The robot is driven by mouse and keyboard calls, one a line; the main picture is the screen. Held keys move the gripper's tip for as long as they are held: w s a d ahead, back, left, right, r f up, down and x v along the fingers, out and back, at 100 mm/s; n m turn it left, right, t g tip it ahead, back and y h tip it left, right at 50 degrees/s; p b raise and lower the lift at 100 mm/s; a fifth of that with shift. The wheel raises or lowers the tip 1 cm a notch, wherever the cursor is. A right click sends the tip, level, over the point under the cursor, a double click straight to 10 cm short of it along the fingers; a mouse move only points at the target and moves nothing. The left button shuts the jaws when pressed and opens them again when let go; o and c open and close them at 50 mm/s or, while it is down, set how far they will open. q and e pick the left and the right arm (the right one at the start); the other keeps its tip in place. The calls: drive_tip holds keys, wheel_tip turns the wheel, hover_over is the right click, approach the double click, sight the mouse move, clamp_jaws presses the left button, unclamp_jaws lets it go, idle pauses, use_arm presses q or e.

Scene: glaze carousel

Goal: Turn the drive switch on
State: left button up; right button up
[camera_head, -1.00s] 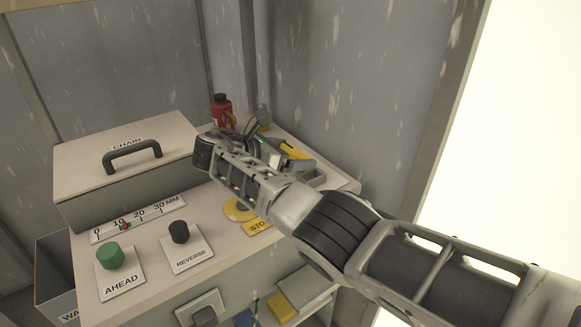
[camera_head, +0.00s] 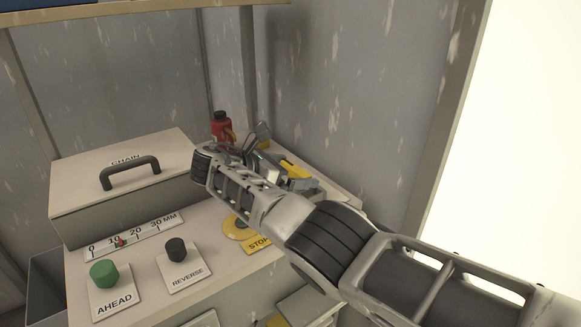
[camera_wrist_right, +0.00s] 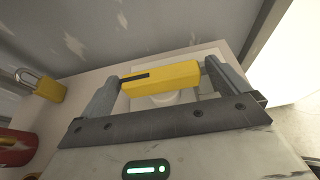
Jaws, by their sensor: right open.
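A yellow handle with a dark slot (camera_head: 294,168), which looks like the drive switch, is at the back right of the console. In the right wrist view the yellow handle (camera_wrist_right: 165,77) lies across the gap between my fingertips, over a pale round base. My right gripper (camera_head: 275,160) is open at the handle, and its two fingers (camera_wrist_right: 162,74) stand near the handle's two ends. I cannot tell whether they touch it. My forearm and wrist hide part of the switch in the head view. My left gripper is not in view.
A red bottle (camera_head: 221,128) stands behind my wrist. A yellow padlock (camera_wrist_right: 48,88) is left of the handle. A green AHEAD knob (camera_head: 104,274), a black REVERSE knob (camera_head: 176,249), a yellow STOP label (camera_head: 257,244) and a CHAIN box (camera_head: 120,178) are on the console. A wall rises behind.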

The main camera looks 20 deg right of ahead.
drive_tip(key=shift+r, duration=0.5)
wheel_tip(320, 180, up, 3)
drive_tip(key=shift+s+f+p, duration=0.15)
drive_tip(key=shift+p, duration=0.95)
use_arm(q)
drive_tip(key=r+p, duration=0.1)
drive_tip(key=p, duration=0.1)
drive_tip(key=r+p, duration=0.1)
drive_tip(key=p, duration=0.2)
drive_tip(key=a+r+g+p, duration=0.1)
drive_tip(key=p, duration=0.1)
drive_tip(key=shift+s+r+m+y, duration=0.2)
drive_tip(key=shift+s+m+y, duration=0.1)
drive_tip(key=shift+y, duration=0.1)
use_arm(e)
drive_tip(key=s+a+r, duration=0.3)
drive_tip(key=s+r, duration=0.6)
drive_tip(key=s, duration=0.4)
drive_tip(key=shift+s+a, duration=0.15)
drive_tip(key=shift+a, duration=0.15)
